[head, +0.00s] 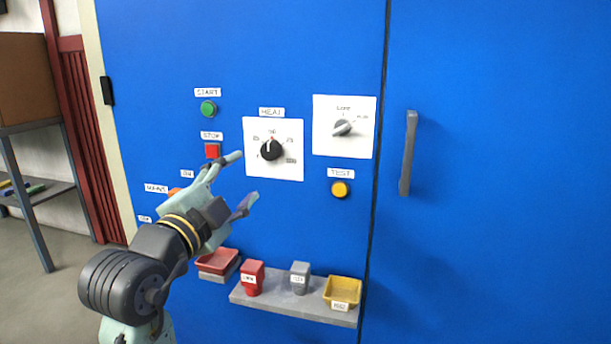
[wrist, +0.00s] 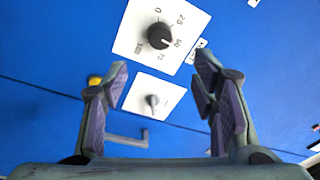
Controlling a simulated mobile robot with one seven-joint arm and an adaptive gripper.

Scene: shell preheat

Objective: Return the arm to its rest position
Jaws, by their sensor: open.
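My gripper (head: 247,180) is open and empty in front of the blue cabinet panel in the head view, just below and left of the black HEAT knob (head: 271,149). In the wrist view my gripper (wrist: 160,85) has its two fingers spread wide apart. Beyond them the black knob (wrist: 159,36) shows on its white plate, with the lamp knob (wrist: 152,100) below it. The fingers appear apart from both knobs. My arm reaches up from the lower left of the head view and hides part of the panel's left side, including most of the MAINS control.
The panel has a green START button (head: 208,108), a red STOP button (head: 212,151) and a yellow TEST button (head: 340,189). A grey shelf (head: 285,304) below sticks out, with a red container, a grey container and a yellow tray (head: 343,290). A door handle (head: 408,153) projects at right.

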